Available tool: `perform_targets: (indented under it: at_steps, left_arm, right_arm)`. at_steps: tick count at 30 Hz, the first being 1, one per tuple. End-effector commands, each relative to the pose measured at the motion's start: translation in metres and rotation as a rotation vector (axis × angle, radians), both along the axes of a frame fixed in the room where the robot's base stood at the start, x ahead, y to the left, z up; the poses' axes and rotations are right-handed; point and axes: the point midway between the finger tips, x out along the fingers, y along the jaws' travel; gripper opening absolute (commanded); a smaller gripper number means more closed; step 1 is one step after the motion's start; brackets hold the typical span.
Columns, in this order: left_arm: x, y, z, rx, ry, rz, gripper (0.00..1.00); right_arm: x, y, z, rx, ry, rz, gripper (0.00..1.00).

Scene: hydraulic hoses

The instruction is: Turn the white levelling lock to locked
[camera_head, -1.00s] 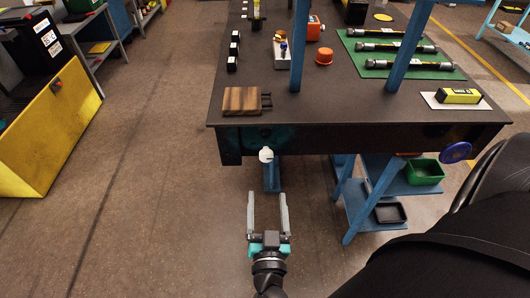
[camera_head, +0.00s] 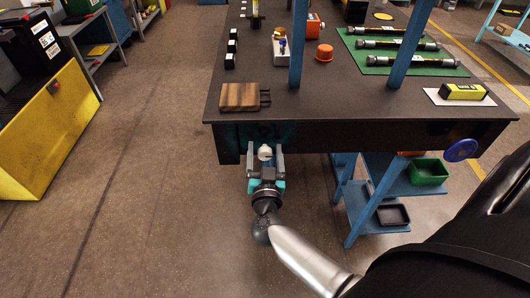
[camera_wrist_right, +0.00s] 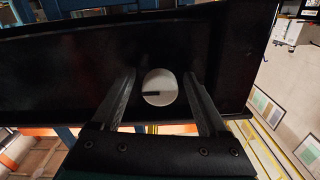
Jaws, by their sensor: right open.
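The white levelling lock (camera_head: 265,152) is a small round knob on the dark front face of the workbench, below the wooden block. In the right wrist view the lock (camera_wrist_right: 160,87) is a pale disc with a dark slot running from its centre toward the left. My right gripper (camera_head: 265,153) is open, with one finger on each side of the lock. In the wrist view the gripper (camera_wrist_right: 160,92) shows a gap between each finger and the disc; I cannot see contact. My left gripper is not in view.
The workbench (camera_head: 350,110) carries a wooden block (camera_head: 239,97) near its front left edge. A lower blue shelf holds a green bin (camera_head: 428,171) and black tray (camera_head: 393,215).

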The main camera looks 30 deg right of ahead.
Motion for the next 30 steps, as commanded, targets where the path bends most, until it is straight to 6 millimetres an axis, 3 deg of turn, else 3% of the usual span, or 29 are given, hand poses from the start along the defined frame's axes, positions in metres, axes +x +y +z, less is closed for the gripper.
perform_targets:
  at_steps: [8, 27, 30]
  left_arm:
    - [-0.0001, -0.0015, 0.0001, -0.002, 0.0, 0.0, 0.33]
    - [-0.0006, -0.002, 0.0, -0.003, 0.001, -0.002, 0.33]
    - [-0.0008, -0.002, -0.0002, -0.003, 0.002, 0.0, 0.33]
  right_arm:
    - [0.0007, -0.0007, 0.0001, 0.0, 0.0, 0.0, 0.77]
    - [0.0004, -0.0003, -0.0001, 0.001, 0.0, -0.001, 0.05]
    - [0.0004, -0.0003, -0.0001, 0.001, 0.0, -0.001, 0.0]
